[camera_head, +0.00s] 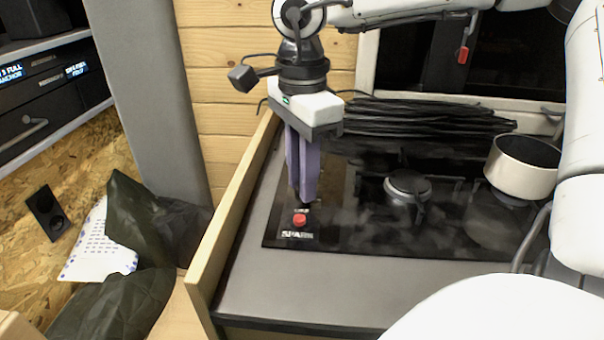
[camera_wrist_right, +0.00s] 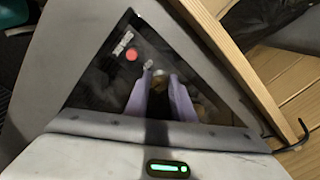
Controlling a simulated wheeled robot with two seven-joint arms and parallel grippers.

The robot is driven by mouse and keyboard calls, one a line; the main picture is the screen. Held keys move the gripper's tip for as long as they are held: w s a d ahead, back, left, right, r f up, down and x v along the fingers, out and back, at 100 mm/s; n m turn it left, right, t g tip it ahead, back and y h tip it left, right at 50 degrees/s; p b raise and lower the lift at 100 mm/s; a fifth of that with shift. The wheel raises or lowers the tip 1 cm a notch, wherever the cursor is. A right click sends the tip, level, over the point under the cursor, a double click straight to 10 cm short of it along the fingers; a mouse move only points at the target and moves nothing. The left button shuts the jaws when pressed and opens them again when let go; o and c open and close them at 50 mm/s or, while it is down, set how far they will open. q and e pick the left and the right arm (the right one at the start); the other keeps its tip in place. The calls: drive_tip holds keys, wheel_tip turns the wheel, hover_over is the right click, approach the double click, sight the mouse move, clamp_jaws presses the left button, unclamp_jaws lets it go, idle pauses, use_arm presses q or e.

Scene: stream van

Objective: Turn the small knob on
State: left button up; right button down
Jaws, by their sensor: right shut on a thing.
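The black glass hob (camera_head: 345,225) lies in the grey counter. My right gripper (camera_head: 305,196) points down at its left front part, with its purple fingers close together. The fingertips are at a small knob, which they mostly hide in the head view. In the right wrist view a small knob (camera_wrist_right: 159,74) shows between the tips of the right gripper (camera_wrist_right: 160,80). I take the jaws to be shut on it. A red button (camera_head: 300,219) with a SPARK label sits just in front of the fingertips; it also shows in the wrist view (camera_wrist_right: 132,55). My left gripper is not in view.
A white pot (camera_head: 523,165) stands at the hob's right, beside a burner (camera_head: 407,187). Coiled black cable (camera_head: 425,115) lies behind the hob. A raised wooden edge (camera_head: 235,215) borders the counter's left side. The grey front strip is clear.

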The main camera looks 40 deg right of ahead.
drive_tip(key=shift+n, duration=0.5)
drive_tip(key=c, duration=1.5)
unclamp_jaws()
drive_tip(key=shift+r, duration=0.1)
wheel_tip(320, 180, up, 10)
drive_tip(key=shift+r+p, duration=0.1)
drive_tip(key=shift+p, duration=0.6)
